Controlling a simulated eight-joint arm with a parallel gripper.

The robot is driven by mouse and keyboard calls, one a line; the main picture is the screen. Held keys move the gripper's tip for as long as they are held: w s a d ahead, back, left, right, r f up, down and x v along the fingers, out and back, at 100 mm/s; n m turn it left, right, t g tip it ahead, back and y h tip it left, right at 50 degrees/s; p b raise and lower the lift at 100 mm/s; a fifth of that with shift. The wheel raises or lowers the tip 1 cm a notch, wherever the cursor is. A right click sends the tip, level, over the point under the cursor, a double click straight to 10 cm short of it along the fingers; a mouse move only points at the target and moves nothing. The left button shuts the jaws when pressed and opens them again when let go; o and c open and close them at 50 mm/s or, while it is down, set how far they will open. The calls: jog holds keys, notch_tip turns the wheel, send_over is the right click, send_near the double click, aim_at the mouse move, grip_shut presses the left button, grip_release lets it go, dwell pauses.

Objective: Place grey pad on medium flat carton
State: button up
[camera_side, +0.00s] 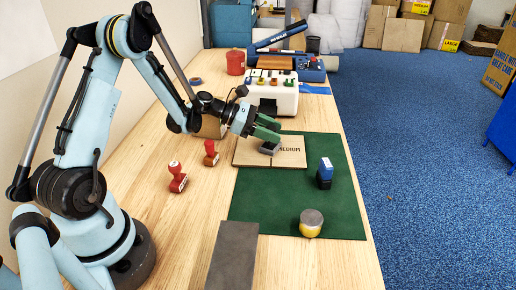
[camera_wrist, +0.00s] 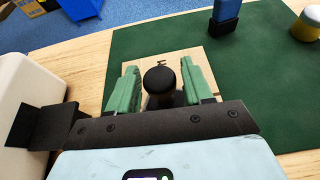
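The medium flat carton (camera_side: 290,155), tan and marked MEDIUM, lies on the green mat; part of it also shows in the wrist view (camera_wrist: 190,60). A small grey pad (camera_side: 269,149) rests on the carton near its middle, just below my gripper (camera_side: 267,131). In the wrist view, a round black knob (camera_wrist: 158,79) stands between the two green fingers of my gripper (camera_wrist: 162,74), with a narrow gap on each side. The fingers are apart. The pad's lower part is mostly hidden by the gripper there.
Two red stamps (camera_side: 177,177) (camera_side: 210,153) stand left of the green mat (camera_side: 335,205). A blue stamp (camera_side: 324,174) and a yellow, grey-topped pot (camera_side: 311,223) stand on the mat. A dark grey slab (camera_side: 232,255) lies in front. A white machine (camera_side: 272,92) stands behind.

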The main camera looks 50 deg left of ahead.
jog(key=shift+o, duration=0.5)
